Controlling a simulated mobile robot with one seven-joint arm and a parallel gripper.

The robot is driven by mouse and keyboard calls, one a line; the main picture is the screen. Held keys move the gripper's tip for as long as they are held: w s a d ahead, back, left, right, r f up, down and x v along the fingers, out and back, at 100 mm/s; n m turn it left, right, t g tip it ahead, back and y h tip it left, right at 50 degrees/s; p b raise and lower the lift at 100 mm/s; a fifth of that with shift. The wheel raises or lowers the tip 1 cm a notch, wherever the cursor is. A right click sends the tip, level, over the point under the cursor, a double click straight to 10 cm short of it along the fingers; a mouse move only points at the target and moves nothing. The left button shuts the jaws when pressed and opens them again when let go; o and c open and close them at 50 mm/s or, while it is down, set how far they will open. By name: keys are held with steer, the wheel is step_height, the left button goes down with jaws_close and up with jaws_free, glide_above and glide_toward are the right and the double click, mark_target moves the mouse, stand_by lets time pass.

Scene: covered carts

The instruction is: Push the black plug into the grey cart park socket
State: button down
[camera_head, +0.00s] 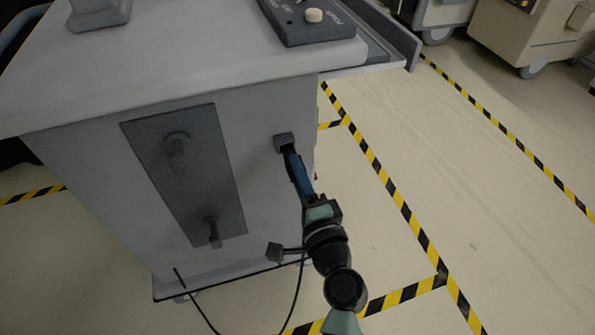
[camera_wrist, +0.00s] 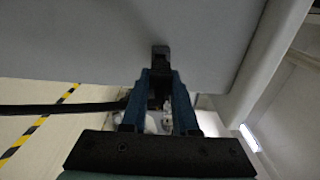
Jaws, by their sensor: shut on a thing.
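The grey park socket (camera_head: 283,139) is a small block on the side wall of the grey cart (camera_head: 80,140), right of a dark panel. It also shows in the wrist view (camera_wrist: 160,51), straight ahead of the fingers. My gripper (camera_head: 290,156) has its blue fingers pointing at the socket, with their tips right at it. In the wrist view the fingers (camera_wrist: 160,76) are shut on the black plug (camera_wrist: 159,86), mostly hidden between them. The plug's front end is at the socket's opening; I cannot tell how deep it sits.
A black cable (camera_wrist: 60,108) runs left from the gripper and hangs in a loop (camera_head: 299,290) below it. The dark panel (camera_head: 190,165) carries two protruding fittings. Striped tape (camera_head: 385,190) marks open floor on the right; other carts (camera_head: 525,35) stand behind.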

steer(key=shift+b+x, duration=0.3)
steer(key=shift+x, duration=1.4)
steer(key=c, duration=0.6)
jaws_free()
steer(key=shift+s, duration=0.1)
steer(key=v, duration=1.3)
